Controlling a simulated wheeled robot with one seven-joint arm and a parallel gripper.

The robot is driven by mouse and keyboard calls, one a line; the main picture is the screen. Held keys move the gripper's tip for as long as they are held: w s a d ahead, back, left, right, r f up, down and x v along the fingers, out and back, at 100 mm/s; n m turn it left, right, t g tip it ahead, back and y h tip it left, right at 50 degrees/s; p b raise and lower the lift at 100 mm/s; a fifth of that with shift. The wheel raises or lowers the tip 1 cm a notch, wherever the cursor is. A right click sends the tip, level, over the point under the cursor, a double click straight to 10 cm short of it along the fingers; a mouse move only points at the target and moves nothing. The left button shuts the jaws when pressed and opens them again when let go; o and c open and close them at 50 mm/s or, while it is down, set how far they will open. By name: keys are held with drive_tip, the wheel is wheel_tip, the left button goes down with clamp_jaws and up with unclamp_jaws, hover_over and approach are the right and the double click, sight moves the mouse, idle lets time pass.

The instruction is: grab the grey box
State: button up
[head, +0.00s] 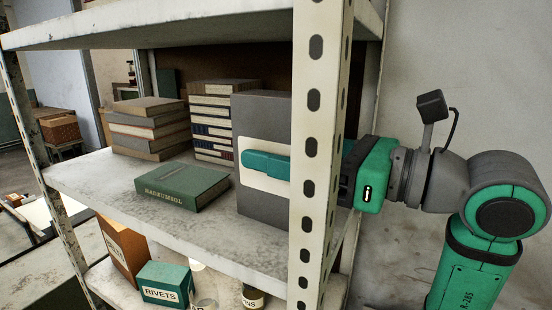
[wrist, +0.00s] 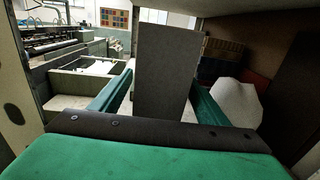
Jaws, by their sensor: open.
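The grey box (head: 262,112) stands upright on the middle shelf, behind the right front post of the rack. A pale label on its face shows in the head view. In the wrist view, the grey box (wrist: 167,70) stands between the two green fingers of my gripper (wrist: 163,94), one on each side. In the head view, one finger of my gripper (head: 265,164) lies across the label; the other finger is hidden behind the box. The jaws are open around the box. I cannot tell whether either finger touches it.
A green book (head: 182,187) lies flat on the shelf (head: 100,172) left of the box. Book stacks (head: 150,128) stand behind. The perforated post (head: 318,150) is close in front of my gripper. A rivets box (head: 166,284) sits on the shelf below.

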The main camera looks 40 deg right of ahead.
sight(254, 142)
drive_tip(key=x, duration=0.5)
drive_tip(key=shift+w, duration=0.15)
drive_tip(key=shift+a, duration=0.1)
drive_tip(key=c, duration=1.3)
drive_tip(key=shift+r, duration=0.1)
drive_tip(key=shift+c, duration=0.5)
drive_tip(key=shift+r, duration=0.1)
